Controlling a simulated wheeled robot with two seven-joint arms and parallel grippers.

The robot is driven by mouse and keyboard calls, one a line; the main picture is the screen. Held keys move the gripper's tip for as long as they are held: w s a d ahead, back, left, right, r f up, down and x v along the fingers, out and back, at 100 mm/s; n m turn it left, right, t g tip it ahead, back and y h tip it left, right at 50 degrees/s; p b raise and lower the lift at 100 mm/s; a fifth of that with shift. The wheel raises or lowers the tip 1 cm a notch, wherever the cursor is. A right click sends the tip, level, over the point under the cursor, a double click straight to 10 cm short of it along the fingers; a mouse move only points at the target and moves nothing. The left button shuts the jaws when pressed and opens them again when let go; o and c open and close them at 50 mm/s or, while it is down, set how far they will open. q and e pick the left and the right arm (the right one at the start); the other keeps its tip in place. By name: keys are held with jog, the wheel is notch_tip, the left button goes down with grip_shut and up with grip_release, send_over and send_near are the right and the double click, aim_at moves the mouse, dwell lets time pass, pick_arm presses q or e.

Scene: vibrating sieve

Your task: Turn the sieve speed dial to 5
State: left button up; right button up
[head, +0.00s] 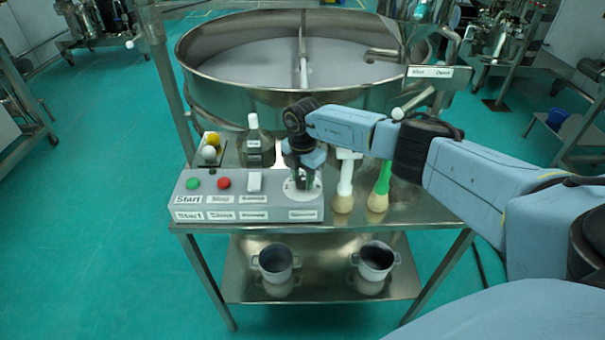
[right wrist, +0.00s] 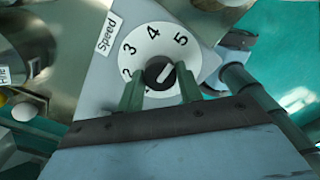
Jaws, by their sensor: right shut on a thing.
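The speed dial (right wrist: 150,45) is a white disc with printed numbers on the grey control box (head: 246,199). Its black knob (right wrist: 158,71) has a white line slanting to the upper right, on the side of the 5; I cannot tell its exact reading. My right gripper (right wrist: 160,87) has a green finger on each side of the knob and is shut on it. In the head view, the right gripper (head: 303,180) points down over the dial at the box's right end and hides most of it. My left gripper is not in view.
The box has a green button (head: 193,183), a red button (head: 224,183) and a white switch (head: 254,181). A bottle (head: 255,146) stands behind it. Two brushes (head: 343,190) (head: 380,190) lie right of the dial. The round sieve (head: 290,95) stands behind; two pots are on the lower shelf.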

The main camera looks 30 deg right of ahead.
aim_at(303, 179)
jog(key=shift+m, duration=0.4)
jog(key=o, duration=1)
notch_tip(303, 179, up, 14)
jog(key=b, duration=0.1)
jog(key=shift+f, duration=0.25)
